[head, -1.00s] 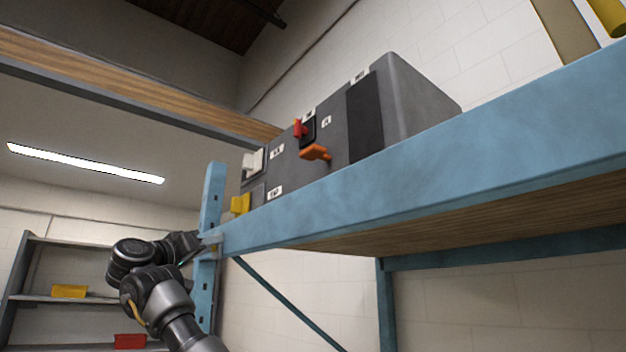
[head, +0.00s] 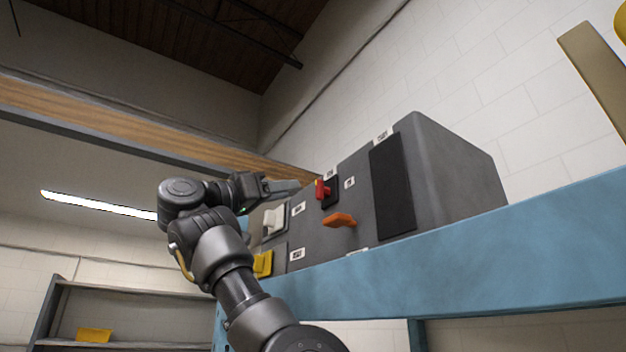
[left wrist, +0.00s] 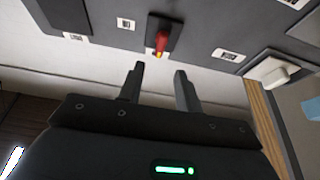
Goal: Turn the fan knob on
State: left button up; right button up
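A grey control box (head: 455,180) stands on the blue shelf. On its front are a red knob (head: 321,189) on a black plate, an orange handle (head: 340,219), a white switch (head: 274,221) and a yellow part (head: 263,263). The small labels are too blurred to read, so I cannot tell which control is the fan knob. My left gripper (head: 284,188) is raised beside the box front, just left of the red knob. In the left wrist view its fingers (left wrist: 159,70) are apart and empty, with the red knob (left wrist: 162,41) just beyond the tips. My right gripper is not in view.
The blue shelf beam (head: 450,258) runs below the box. A wood-faced beam (head: 100,127) crosses at the upper left. The white switch (left wrist: 272,69) also shows to the right of the fingers in the left wrist view. A grey rack (head: 130,302) stands far behind.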

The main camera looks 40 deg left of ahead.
aim_at(316, 185)
pick_arm(q)
jog(key=p+x, duration=0.4)
jog(key=x, duration=0.3)
jog(key=shift+w+d+r, duration=0.1)
jog(key=shift+w+r, duration=0.05)
jog(key=shift+r, duration=0.1)
jog(key=shift+w+p, duration=0.35)
jog(key=shift+w, duration=0.1)
jog(key=shift+d, duration=0.1)
grip_shut()
